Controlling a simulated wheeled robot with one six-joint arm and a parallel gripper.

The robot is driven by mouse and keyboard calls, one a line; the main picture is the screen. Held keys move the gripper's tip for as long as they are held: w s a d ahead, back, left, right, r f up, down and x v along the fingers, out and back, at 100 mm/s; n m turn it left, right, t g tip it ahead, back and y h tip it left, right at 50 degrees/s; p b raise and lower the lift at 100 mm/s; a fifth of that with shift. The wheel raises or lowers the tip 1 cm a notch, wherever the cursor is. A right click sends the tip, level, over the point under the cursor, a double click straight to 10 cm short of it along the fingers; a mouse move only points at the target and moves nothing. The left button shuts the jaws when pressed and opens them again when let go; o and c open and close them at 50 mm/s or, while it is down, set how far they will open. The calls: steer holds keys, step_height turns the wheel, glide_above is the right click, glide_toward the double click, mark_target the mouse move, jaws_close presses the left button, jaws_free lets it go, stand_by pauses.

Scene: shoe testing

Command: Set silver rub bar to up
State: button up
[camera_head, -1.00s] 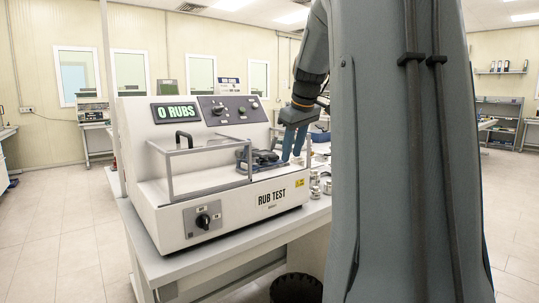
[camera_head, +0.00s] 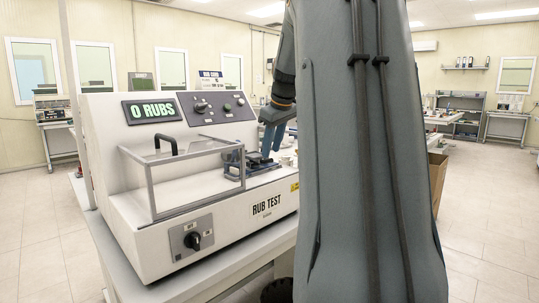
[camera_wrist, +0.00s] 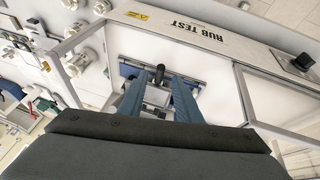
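The white rub test machine (camera_head: 190,200) stands on a table, its display reading 0 RUBS. Its dark rub mechanism (camera_head: 256,161) sits at the right end of the machine bed, beside the clear guard (camera_head: 200,178). In the wrist view, a silver bar part (camera_wrist: 156,96) with a black knob (camera_wrist: 159,73) shows between my fingers, over a blue-edged plate (camera_wrist: 192,79). My gripper (camera_head: 272,140) points down above the right side of the mechanism. It also shows in the wrist view (camera_wrist: 158,88), its two blue-grey fingers apart. Contact with the bar cannot be told.
A black-handled rotary switch (camera_head: 193,240) is on the machine's front, and a knob panel (camera_head: 217,107) is on its sloped top. Several metal parts (camera_wrist: 85,60) lie on the table beside the machine. Open floor (camera_head: 40,235) lies to the left.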

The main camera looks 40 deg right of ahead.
mark_target(257, 160)
steer(key=shift+x, duration=1.9)
jaws_close()
